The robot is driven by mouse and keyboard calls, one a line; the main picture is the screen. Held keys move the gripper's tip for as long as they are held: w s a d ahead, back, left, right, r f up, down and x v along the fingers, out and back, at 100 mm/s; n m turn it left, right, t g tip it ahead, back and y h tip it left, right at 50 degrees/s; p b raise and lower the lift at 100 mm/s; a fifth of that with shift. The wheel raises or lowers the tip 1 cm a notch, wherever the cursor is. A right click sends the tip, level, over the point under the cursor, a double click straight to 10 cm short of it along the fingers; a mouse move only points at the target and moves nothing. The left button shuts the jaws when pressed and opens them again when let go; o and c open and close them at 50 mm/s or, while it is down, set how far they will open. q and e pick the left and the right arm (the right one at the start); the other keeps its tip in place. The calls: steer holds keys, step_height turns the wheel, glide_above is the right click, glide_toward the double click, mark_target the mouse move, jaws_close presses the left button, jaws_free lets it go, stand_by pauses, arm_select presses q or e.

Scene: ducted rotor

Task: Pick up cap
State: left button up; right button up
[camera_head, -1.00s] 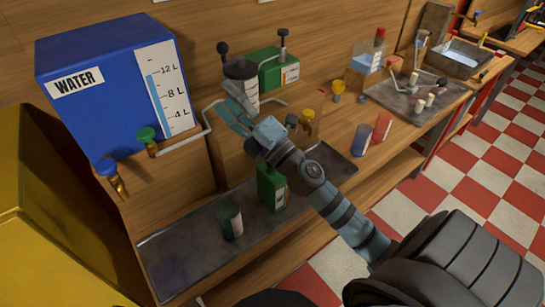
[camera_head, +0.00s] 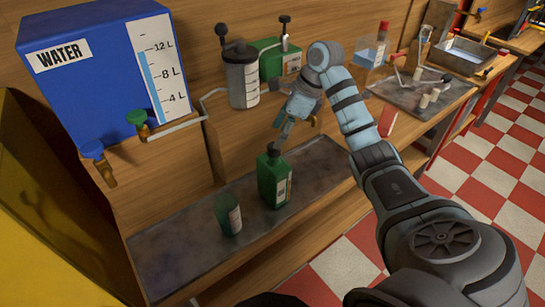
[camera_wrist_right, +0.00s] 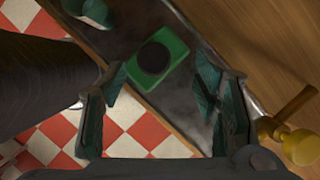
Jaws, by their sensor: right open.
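The cap (camera_head: 273,149) is dark and sits on top of the green bottle (camera_head: 271,180), which stands upright on the metal tray. In the right wrist view the cap (camera_wrist_right: 153,58) is a dark disc on the green bottle top (camera_wrist_right: 172,42), seen from above. My right gripper (camera_head: 284,134) is just above the cap in the head view, fingers pointing down. In the right wrist view my right gripper (camera_wrist_right: 163,105) is open, with a finger pair on each side and nothing between them. The cap lies beyond the fingertips there. My left gripper is not in view.
A green cup-like container (camera_head: 228,214) stands left of the bottle on the metal tray (camera_head: 185,257). A blue water tank (camera_head: 95,80) with taps stands at the left. A brass tap (camera_wrist_right: 298,145) is close to the right fingers in the wrist view.

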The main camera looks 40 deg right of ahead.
steer(key=x, duration=0.4)
steer(key=shift+s+a+f+p, duration=0.1)
steer(key=shift+s+a+p, duration=0.15)
steer(key=shift+s+p, duration=0.05)
steer(key=c, duration=0.8)
steer(key=shift+c, duration=0.2)
